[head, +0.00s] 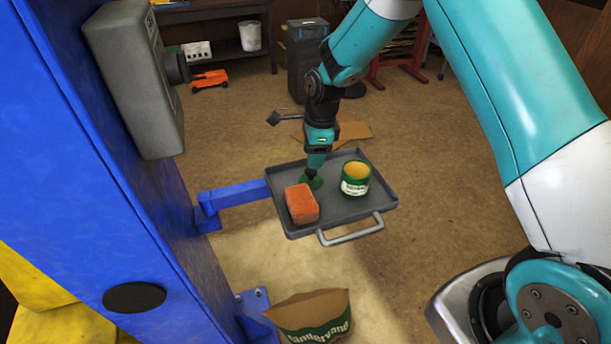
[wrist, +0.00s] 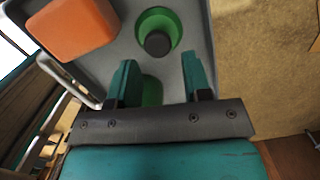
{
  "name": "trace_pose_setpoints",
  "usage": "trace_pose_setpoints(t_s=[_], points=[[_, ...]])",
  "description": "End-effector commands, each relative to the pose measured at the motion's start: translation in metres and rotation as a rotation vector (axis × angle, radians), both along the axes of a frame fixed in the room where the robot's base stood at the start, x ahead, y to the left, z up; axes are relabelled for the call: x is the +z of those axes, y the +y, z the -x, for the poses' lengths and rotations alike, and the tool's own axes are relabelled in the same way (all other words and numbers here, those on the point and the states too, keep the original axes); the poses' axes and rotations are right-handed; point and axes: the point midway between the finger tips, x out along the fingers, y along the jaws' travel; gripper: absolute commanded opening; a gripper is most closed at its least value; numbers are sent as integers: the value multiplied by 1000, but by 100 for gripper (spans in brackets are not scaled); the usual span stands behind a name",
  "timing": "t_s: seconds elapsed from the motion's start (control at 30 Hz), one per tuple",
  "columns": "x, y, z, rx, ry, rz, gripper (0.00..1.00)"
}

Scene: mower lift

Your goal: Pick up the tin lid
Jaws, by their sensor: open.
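The tin lid (head: 316,184) is a green disc lying on the grey tray (head: 352,211), left of the open green tin (head: 355,186), which shows a yellow inside. In the wrist view the lid (wrist: 150,20) has a dark round knob in its middle. My gripper (head: 315,168) points down over the lid. In the wrist view my gripper (wrist: 158,62) is open, its fingertips spread to either side, with the knob just beyond the gap between them. I cannot tell whether they touch the lid. A green patch low between the fingers is partly hidden.
An orange block (head: 301,203) lies on the tray beside the lid; it also shows in the wrist view (wrist: 70,28). The tray has a raised rim and a front handle (head: 350,232). A blue arm (head: 238,194) joins it to the blue post (head: 110,190). A paper bag (head: 312,312) stands below.

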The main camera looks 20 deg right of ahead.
Motion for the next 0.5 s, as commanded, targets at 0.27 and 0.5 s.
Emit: trace_pose_setpoints(t_s=[0.27,0.5], points=[[-29,4,4,0,4,0,45],[-52,6,2,0,-1,-1,45]])
